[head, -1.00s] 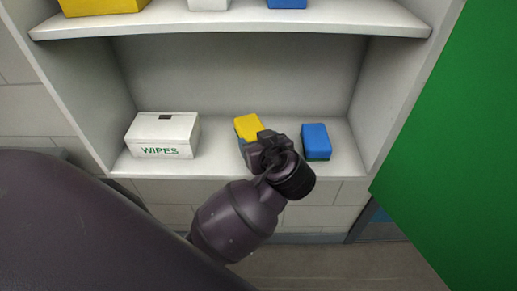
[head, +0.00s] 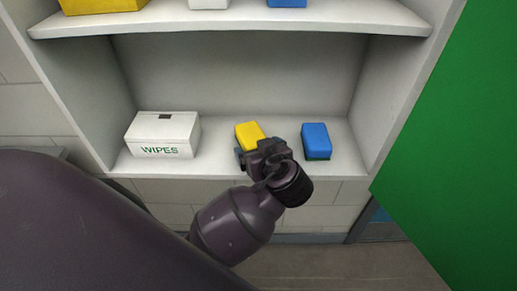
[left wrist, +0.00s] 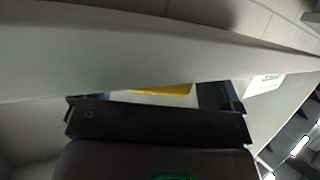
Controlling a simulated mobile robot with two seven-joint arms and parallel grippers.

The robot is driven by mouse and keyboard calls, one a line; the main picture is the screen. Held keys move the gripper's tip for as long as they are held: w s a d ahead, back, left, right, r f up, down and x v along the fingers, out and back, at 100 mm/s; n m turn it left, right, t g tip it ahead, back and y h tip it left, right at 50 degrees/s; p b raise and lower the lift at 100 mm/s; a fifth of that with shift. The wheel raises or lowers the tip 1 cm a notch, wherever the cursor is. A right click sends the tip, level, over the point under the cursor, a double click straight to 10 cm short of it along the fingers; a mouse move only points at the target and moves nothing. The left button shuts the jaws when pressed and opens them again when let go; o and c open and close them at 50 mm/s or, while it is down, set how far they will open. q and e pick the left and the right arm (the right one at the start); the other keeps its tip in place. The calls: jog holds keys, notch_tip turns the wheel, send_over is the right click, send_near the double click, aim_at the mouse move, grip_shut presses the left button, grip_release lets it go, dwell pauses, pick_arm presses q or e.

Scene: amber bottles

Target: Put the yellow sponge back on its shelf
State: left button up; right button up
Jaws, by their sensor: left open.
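The yellow sponge (head: 249,134) lies on the lower shelf (head: 222,165), between the wipes box and a blue sponge. My left gripper (head: 262,148) is at the sponge's near side, with its jaws spread open. In the left wrist view a strip of the yellow sponge (left wrist: 163,89) shows between the open fingers (left wrist: 158,97). The gripper body hides the sponge's near end in the head view, and I cannot tell whether the fingers touch it. My right gripper is not in view.
A white wipes box (head: 163,135) stands to the left and a blue sponge (head: 316,140) close to the right. The upper shelf (head: 232,24) overhangs, carrying several items. A green panel (head: 450,110) rises at the right.

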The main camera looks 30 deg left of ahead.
pick_arm(q)
jog(key=shift+r, duration=0.2)
jog(key=b+v, duration=0.1)
jog(key=v, duration=1.1)
